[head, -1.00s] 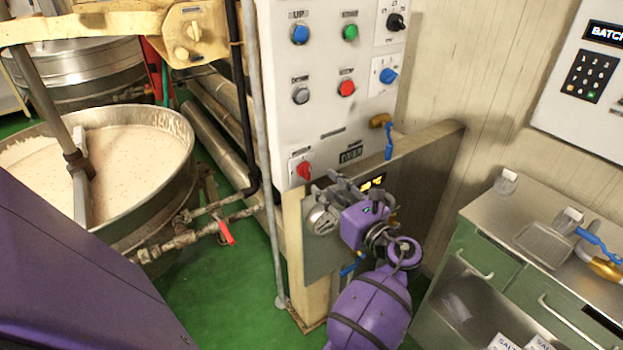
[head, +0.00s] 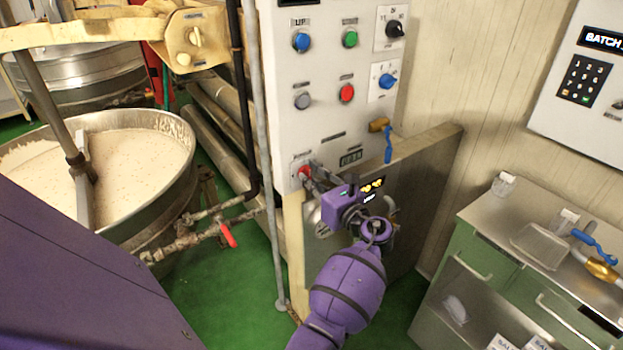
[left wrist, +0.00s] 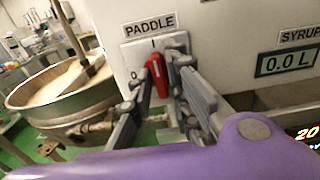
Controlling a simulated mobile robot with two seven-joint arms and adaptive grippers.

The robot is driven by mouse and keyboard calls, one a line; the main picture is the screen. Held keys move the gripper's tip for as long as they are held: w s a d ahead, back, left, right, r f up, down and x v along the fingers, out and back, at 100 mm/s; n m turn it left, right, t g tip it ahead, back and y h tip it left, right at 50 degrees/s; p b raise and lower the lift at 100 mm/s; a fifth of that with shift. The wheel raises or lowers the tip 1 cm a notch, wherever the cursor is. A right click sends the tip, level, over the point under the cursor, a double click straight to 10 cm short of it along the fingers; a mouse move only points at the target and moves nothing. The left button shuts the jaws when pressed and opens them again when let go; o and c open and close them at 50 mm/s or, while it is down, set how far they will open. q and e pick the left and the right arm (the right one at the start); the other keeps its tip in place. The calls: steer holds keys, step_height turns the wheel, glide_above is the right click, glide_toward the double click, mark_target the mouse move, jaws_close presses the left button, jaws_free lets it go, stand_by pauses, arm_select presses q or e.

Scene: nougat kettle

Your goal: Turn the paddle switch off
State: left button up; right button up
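The paddle switch (left wrist: 158,76) is a red rotary knob on a white plate labelled PADDLE, with an I mark above and a 0 mark at the left. Its handle stands nearly upright, towards the I. In the head view the switch (head: 300,171) is at the lower left of the white control panel, partly covered by my gripper. My left gripper (left wrist: 164,80) is open, with one grey finger on each side of the knob. I cannot tell whether either finger touches it. In the head view my left gripper (head: 309,175) is at the panel. My right gripper is not in view.
Blue, green, grey and red buttons sit higher on the control panel (head: 330,70). A blue-handled valve (head: 388,145) is right of the syrup display (head: 350,157). A kettle (head: 185,190) of pale mix stands left. A green cabinet (head: 480,270) stands right.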

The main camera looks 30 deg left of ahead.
arm_select(q)
jaws_close()
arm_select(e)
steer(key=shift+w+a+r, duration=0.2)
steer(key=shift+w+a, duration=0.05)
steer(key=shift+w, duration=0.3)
